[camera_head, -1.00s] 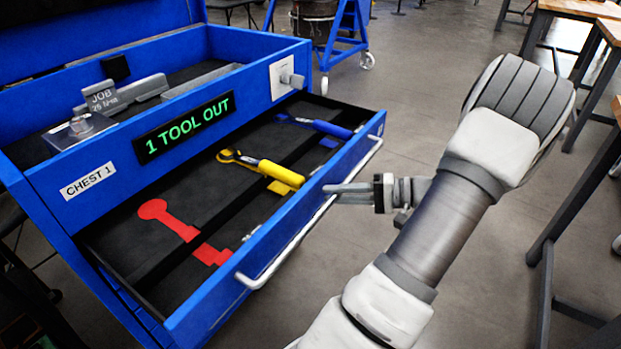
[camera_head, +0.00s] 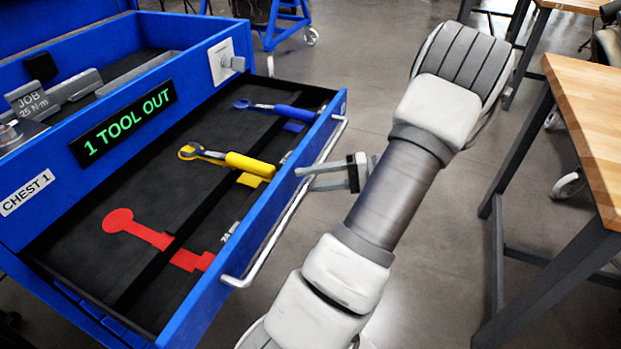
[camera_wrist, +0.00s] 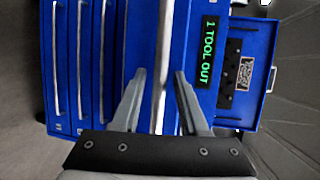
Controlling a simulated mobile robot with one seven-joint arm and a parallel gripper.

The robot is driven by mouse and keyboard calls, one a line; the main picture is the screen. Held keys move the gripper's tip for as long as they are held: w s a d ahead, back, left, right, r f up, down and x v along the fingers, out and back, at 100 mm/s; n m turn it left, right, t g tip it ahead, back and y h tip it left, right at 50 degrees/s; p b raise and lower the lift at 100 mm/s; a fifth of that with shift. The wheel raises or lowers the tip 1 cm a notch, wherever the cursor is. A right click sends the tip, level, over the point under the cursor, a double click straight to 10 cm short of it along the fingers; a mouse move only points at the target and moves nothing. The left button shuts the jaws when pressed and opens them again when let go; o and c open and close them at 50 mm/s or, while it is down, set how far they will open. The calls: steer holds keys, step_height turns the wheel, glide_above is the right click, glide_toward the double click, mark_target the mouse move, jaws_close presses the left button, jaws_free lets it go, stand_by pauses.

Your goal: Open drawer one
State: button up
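Drawer one (camera_head: 262,262) of the blue chest is pulled well out, its inside showing below the "1 TOOL OUT" display. Its silver bar handle (camera_head: 262,250) runs along the front. The handle also shows in the wrist view (camera_wrist: 162,60), between the two grey fingers. My gripper (camera_head: 304,179) is at the handle's middle to upper part, reaching in from the right. Its fingers are spread, with gaps on both sides of the bar in the wrist view (camera_wrist: 158,75). Whether either finger touches the bar cannot be told.
In the drawer lie a blue-handled wrench (camera_head: 285,111), a yellow-handled one (camera_head: 240,161) and an empty red tool outline (camera_head: 140,230). A wooden-topped bench (camera_head: 585,110) stands at right.

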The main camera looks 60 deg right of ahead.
stand_by(0.3)
steer(key=p+v, duration=0.2)
steer(key=v, duration=1.5)
steer(key=shift+s+d, duration=0.1)
steer(key=shift+s, duration=0.05)
